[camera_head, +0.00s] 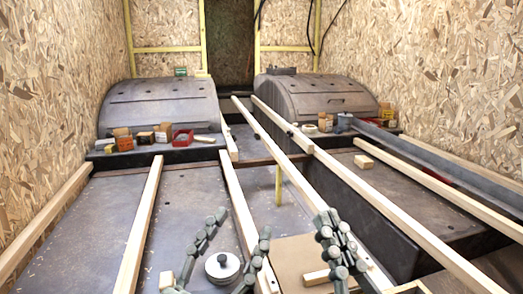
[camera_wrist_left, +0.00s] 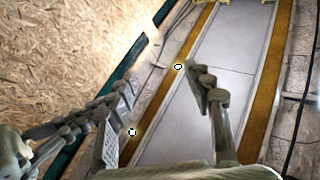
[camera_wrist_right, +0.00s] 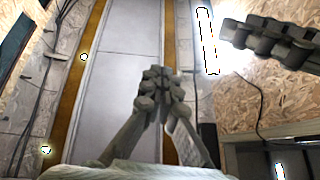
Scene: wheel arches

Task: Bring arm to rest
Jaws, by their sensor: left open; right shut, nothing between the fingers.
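My left gripper (camera_head: 242,222) is open at the bottom middle of the head view, its two jointed fingers spread wide. In the left wrist view the left gripper (camera_wrist_left: 158,78) also shows spread fingers with nothing between the tips. My right gripper (camera_head: 328,217) is to the right of it, with its fingers together and empty. The right wrist view shows the right gripper's fingertips (camera_wrist_right: 158,78) meeting. Both grippers point up, away from the floor. A dark jointed finger (camera_wrist_right: 270,42) shows at the upper right there.
Long timber battens (camera_head: 140,225) run along the floor; one long batten (camera_head: 375,195) passes close by the right gripper. Two grey wheel arches (camera_head: 157,105) (camera_head: 320,97) stand behind, with small boxes before them. Chipboard walls flank both sides.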

